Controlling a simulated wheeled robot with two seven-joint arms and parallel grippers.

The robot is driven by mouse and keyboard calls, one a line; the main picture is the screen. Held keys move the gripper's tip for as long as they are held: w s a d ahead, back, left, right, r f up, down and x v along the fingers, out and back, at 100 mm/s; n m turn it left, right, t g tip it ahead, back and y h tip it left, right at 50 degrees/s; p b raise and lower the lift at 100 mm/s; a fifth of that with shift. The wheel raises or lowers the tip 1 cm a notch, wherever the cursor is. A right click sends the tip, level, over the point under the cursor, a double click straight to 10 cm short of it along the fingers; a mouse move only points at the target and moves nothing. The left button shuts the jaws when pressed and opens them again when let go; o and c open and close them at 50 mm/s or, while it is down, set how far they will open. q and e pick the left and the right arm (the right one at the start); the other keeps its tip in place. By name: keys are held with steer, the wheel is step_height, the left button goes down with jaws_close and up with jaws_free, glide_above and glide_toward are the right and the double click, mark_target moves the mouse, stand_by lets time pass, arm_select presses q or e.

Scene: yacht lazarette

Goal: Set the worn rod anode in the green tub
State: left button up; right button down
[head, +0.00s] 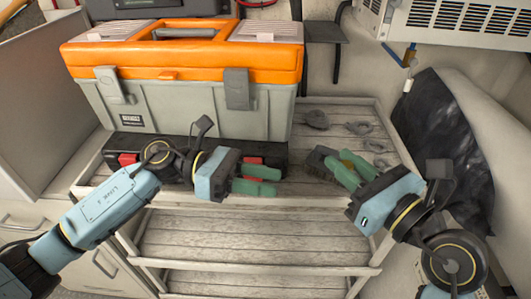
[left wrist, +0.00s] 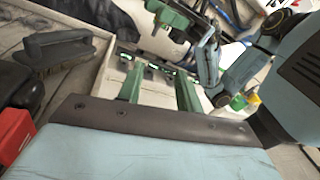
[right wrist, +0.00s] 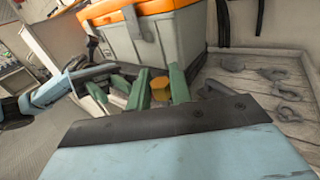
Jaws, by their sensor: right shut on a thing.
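My right gripper (head: 346,170) is at the right of the shelf cart, its green fingers shut on a brass-coloured hexagonal piece (head: 347,156), apparently the end of the rod anode. The piece shows between the fingers in the right wrist view (right wrist: 160,88); the rest of the rod is hidden. My left gripper (head: 258,180) is in front of the black case, left of the right gripper. In the left wrist view its fingers (left wrist: 160,92) stand apart with nothing between them.
An orange-lidded grey toolbox (head: 185,80) stands at the back left, with a black and red case (head: 130,147) before it. A dark brush (left wrist: 60,48) lies on the upper shelf (head: 375,110), near several shackles (head: 360,128). The lower shelf (head: 250,240) is clear.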

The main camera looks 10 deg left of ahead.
arm_select(q)
step_height(320, 180, up, 4)
steer(key=w+m+y, duration=0.1)
steer(key=w+m, duration=0.1)
steer(key=m, duration=0.1)
steer(key=d+f, duration=0.2)
steer(key=d, duration=1)
steer(key=shift+s, duration=0.15)
jaws_close()
arm_select(e)
steer(key=c, duration=1.2)
jaws_free()
